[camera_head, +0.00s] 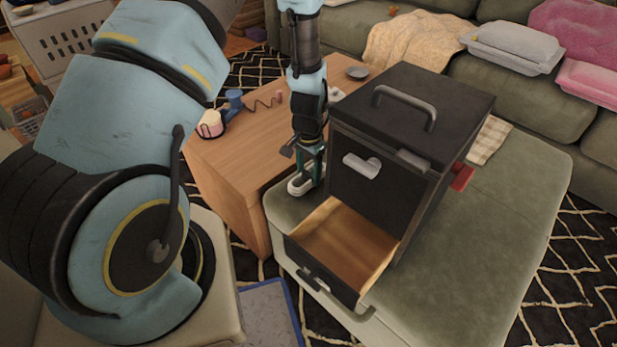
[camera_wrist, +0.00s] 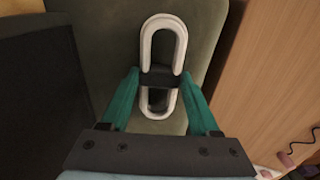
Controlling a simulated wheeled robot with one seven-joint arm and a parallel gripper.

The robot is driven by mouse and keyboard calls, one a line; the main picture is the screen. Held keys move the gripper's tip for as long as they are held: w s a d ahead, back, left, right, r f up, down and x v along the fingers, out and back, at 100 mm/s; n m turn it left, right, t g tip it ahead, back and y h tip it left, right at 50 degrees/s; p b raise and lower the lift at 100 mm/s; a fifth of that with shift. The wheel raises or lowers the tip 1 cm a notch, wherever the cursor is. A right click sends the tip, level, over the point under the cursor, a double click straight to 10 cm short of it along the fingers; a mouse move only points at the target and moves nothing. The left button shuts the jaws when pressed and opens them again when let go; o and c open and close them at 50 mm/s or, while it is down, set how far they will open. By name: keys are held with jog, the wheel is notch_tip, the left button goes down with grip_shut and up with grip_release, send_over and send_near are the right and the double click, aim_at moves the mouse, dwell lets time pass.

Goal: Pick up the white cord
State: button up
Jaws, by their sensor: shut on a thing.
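The white cord (camera_wrist: 163,24) is a looped white bundle with a dark band around its middle. It lies on the green ottoman cushion (camera_wrist: 204,50), close to the wooden table's edge. My gripper (camera_wrist: 160,76) points down over it, with a green finger on each side of the band, shut on the cord. In the head view the cord (camera_head: 296,187) shows small beneath my gripper (camera_head: 309,178), left of the black box. I cannot tell whether the cord is lifted off the cushion.
A black box (camera_head: 380,190) with a handle and an open wooden drawer (camera_head: 343,243) stands on the ottoman right beside my gripper. The wooden table (camera_head: 235,165) at left holds a blue item (camera_head: 235,99) and a dark dish (camera_head: 357,73). The ottoman's right side is clear.

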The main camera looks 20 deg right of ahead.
jog(key=c, duration=0.6)
jog(key=shift+r, duration=0.1)
jog(key=shift+c, duration=0.2)
